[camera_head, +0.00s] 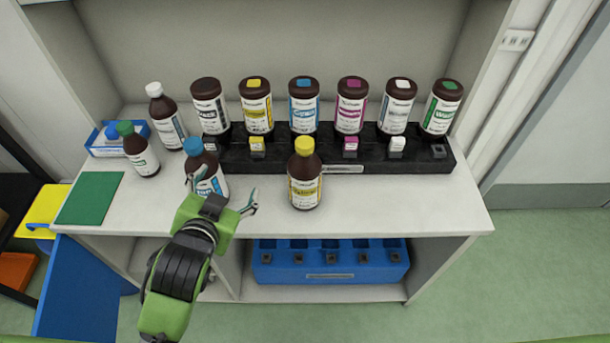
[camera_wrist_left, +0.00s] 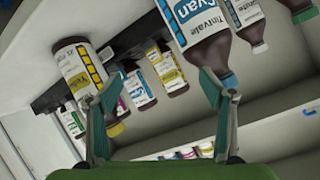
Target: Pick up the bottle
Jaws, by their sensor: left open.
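Several brown bottles stand on the white shelf, and the task does not say which one is meant. The blue-capped bottle (camera_head: 212,178) with a cyan label stands at the front left; its cyan label also shows upside down in the left wrist view (camera_wrist_left: 196,28). The yellow-capped bottle (camera_head: 305,182) stands upright to its right and shows in the left wrist view (camera_wrist_left: 80,68). My left gripper (camera_head: 224,192) is open and empty in front of the blue-capped bottle, one finger overlapping it in the picture. I cannot tell whether they touch. My right gripper is not in view.
A green-capped bottle (camera_head: 140,152) and a white-capped bottle (camera_head: 168,122) stand at the left. A black rack (camera_head: 225,160) holds a row of larger bottles behind. A green mat (camera_head: 90,198) lies front left. The shelf's front right is clear. A blue rack (camera_head: 290,267) sits below.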

